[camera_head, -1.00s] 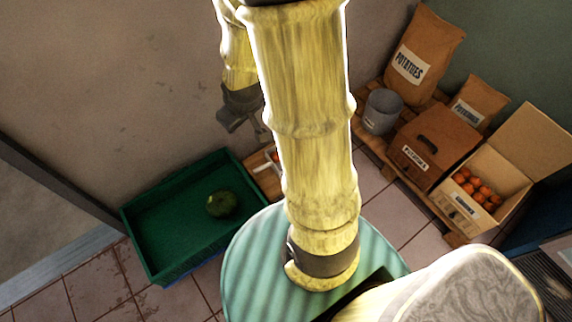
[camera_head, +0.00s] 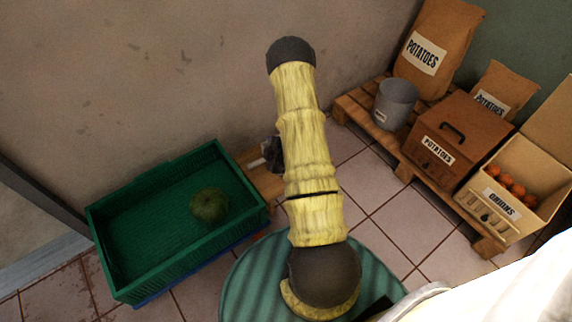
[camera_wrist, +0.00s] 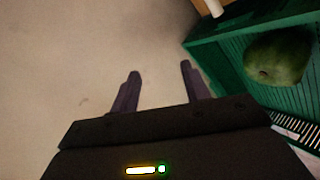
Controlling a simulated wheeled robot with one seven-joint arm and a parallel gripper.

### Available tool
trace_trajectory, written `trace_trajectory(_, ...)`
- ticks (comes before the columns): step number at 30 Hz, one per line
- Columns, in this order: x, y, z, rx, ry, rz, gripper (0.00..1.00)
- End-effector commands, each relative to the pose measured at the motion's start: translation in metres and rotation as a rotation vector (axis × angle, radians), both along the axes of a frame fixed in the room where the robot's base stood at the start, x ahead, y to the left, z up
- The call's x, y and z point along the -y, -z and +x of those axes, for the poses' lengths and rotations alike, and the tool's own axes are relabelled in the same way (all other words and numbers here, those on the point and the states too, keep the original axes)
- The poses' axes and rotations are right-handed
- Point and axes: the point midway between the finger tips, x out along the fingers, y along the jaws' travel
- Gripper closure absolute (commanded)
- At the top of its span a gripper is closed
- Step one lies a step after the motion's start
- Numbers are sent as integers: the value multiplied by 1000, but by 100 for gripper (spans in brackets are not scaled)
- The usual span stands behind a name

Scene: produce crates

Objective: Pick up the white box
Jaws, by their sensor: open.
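No white box shows clearly. A small pale object (camera_head: 256,163) lies by the wooden pallet (camera_head: 262,182), partly hidden behind my arm; I cannot tell if it is the white box. A whitish edge (camera_wrist: 214,8) also shows at the top of the wrist view, beside the green crate. My gripper (camera_wrist: 160,72) is open in the wrist view, with nothing between its fingers and plain wall or floor beyond. In the head view it is mostly hidden behind my arm, near the pallet.
A green crate (camera_head: 108,255) holds a round green melon (camera_head: 210,205). At right, a pallet (camera_head: 352,108) carries potato sacks (camera_head: 437,50), a grey bucket (camera_head: 396,103), a brown potato box (camera_head: 446,135) and a cardboard box of oranges (camera_head: 500,208).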

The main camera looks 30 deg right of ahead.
Motion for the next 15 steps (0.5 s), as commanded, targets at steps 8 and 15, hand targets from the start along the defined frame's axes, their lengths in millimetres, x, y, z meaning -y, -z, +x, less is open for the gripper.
trace_trajectory(8, 15, 137, -39, 175, -50, -155, 53)
trace_trajectory(15, 18, 184, -67, 282, -46, -254, 53)
